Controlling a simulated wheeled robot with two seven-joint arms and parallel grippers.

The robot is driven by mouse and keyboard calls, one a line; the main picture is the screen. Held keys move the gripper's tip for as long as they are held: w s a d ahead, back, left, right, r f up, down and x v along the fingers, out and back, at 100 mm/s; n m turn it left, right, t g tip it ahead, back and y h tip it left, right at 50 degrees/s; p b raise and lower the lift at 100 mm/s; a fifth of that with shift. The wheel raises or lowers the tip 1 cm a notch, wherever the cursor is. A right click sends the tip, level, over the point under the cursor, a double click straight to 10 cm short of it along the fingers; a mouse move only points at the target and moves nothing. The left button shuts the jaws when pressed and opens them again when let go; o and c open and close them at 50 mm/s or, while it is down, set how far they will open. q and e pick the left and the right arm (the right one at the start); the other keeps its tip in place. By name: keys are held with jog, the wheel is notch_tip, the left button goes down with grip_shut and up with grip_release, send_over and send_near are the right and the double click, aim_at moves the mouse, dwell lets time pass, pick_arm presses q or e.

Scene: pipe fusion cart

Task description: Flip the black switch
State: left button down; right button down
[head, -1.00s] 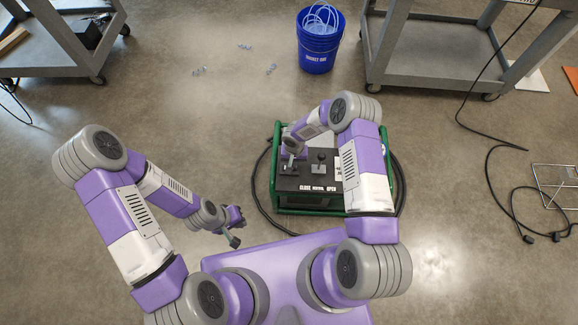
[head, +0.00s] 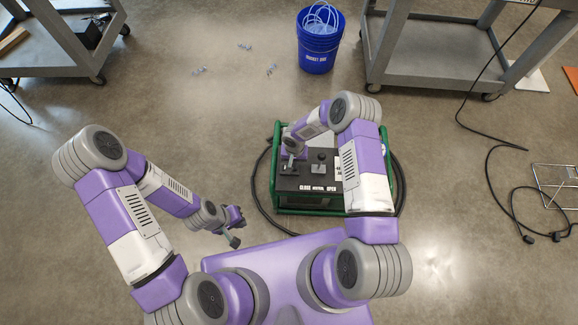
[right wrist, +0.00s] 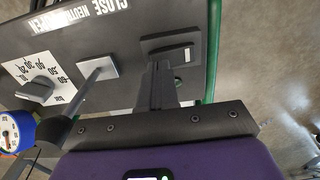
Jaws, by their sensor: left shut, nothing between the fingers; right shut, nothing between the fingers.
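The black switch (right wrist: 168,42) is a dark housing with a small pale mark, near the panel edge in the right wrist view. My right gripper (right wrist: 163,82) is shut and empty, its fingertips right at the switch. I cannot tell whether they touch it, and they hide part of it. In the head view my right gripper (head: 288,169) is over the left part of the black control panel (head: 313,183); the switch is mostly hidden there. My left gripper (head: 235,241) is shut and empty, away to the left of the cart.
A grey lever (right wrist: 97,72) stands beside the switch on the panel. A dial plate (right wrist: 38,78) and a round gauge (right wrist: 12,132) lie farther left. The green frame (head: 277,180) surrounds the panel. Black hoses, a blue bucket (head: 318,48) and grey carts stand around on open floor.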

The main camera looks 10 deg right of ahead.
jog(key=shift+f+b, duration=0.9)
jog(key=shift+f, duration=0.1)
dwell(0.3)
jog(key=shift+r+p, duration=2.1)
jog(key=shift+r, duration=1.5)
jog(key=s+a+r+y+p, duration=0.1)
jog(key=s+r, duration=0.3)
jog(key=s, duration=0.6)
jog(key=s+a+r+y+p, duration=0.1)
jog(key=s+a+r+y, duration=0.2)
jog(key=s, duration=0.8)
jog(key=shift+r+n+t, duration=0.3)
jog(key=shift+r, duration=0.35)
jog(key=shift+s+d, duration=0.1)
jog(key=shift+d, duration=0.1)
